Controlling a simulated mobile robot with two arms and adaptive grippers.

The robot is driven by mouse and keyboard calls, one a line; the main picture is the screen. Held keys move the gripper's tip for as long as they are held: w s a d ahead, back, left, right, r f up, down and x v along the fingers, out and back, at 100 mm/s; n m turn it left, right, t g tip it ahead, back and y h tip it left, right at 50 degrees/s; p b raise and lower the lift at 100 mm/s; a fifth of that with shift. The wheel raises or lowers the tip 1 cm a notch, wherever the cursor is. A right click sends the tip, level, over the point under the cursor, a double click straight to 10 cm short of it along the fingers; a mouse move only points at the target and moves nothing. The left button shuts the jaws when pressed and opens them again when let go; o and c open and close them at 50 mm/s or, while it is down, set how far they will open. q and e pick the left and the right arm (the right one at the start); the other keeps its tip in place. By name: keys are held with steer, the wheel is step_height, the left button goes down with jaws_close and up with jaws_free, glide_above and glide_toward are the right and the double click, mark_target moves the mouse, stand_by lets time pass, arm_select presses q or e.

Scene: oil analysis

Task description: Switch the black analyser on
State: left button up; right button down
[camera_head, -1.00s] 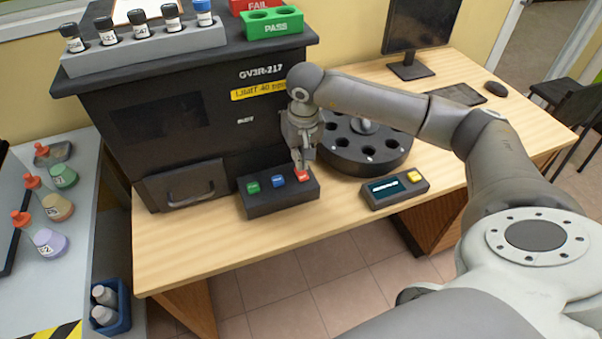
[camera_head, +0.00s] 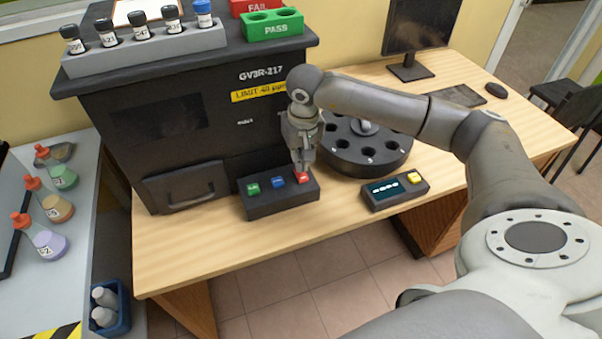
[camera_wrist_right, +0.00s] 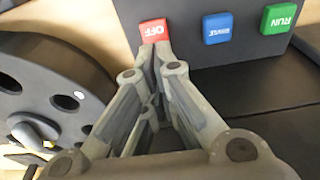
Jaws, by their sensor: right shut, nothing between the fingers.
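The black analyser (camera_head: 170,130) stands on the wooden table, with a dark screen and a closed drawer. In front of it lies a black button box (camera_head: 280,200) with a green RUN button (camera_head: 253,189), a blue button (camera_head: 278,182) and a red button (camera_head: 302,177). The wrist view shows the red button (camera_wrist_right: 153,28) reads OFF. My right gripper (camera_head: 303,168) is shut and empty, pointing down with its tips at the red button. I cannot tell whether they press it. My left gripper is not in view.
A black round carousel (camera_head: 365,150) stands right of the gripper. A small box with a display (camera_head: 385,190) and a yellow button lies in front of it. A vial rack (camera_head: 150,50) and a green PASS block (camera_head: 272,24) sit on the analyser. The front table strip is clear.

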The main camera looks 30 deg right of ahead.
steer(key=shift+s+f+b, duration=0.1)
steer(key=shift+f+b, duration=0.95)
steer(key=shift+f, duration=0.2)
stand_by(0.5)
steer(key=shift+r, duration=0.1)
steer(key=shift+r+p, duration=0.7)
steer(key=shift+r, duration=0.2)
steer(key=shift+r+p, duration=1.4)
steer(key=shift+r, duration=1.2)
